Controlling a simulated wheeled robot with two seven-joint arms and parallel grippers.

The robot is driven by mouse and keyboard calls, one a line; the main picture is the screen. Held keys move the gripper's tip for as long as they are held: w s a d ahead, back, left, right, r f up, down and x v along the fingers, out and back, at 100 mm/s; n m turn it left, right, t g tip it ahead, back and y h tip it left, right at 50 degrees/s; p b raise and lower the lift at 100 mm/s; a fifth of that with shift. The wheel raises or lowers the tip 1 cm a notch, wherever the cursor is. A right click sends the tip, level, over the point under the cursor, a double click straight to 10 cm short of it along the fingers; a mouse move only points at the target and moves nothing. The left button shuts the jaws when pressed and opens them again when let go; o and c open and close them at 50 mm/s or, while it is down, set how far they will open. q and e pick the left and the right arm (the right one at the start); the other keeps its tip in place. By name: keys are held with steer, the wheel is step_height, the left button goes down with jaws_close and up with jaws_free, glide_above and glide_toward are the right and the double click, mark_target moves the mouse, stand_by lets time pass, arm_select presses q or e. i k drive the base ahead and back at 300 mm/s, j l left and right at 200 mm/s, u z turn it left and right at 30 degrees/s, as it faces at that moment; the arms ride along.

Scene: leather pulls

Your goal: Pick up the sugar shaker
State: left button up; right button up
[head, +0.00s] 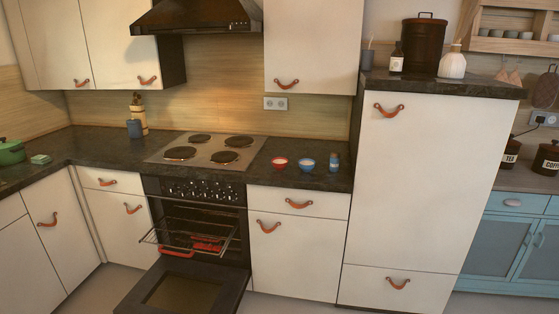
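A small upright blue container (334,164), which looks like the sugar shaker, stands on the dark countertop (310,179) right of the stove. It is too small to make out its top clearly. It stands just right of a blue bowl (307,165), close to it. Neither of my grippers shows in the head view.
A red bowl (279,164) stands left of the blue bowl. The cooktop (205,149) is further left. The oven door (183,291) hangs open, with its rack (190,238) pulled out. A tall cabinet (425,185) rises right of the counter.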

mark_target(334, 156)
steer(key=l+z, duration=0.1)
steer(key=z, duration=0.3)
steer(key=i+l+u, duration=0.1)
steer(key=i+u, duration=0.15)
steer(key=i, duration=0.4)
steer(key=i+l+u, duration=0.25)
steer(key=i, duration=0.35)
steer(key=i+l+u, duration=0.3)
steer(key=i, duration=0.3)
steer(key=i+l+u, duration=0.25)
steer(key=i+l, duration=0.25)
steer(key=i, duration=0.05)
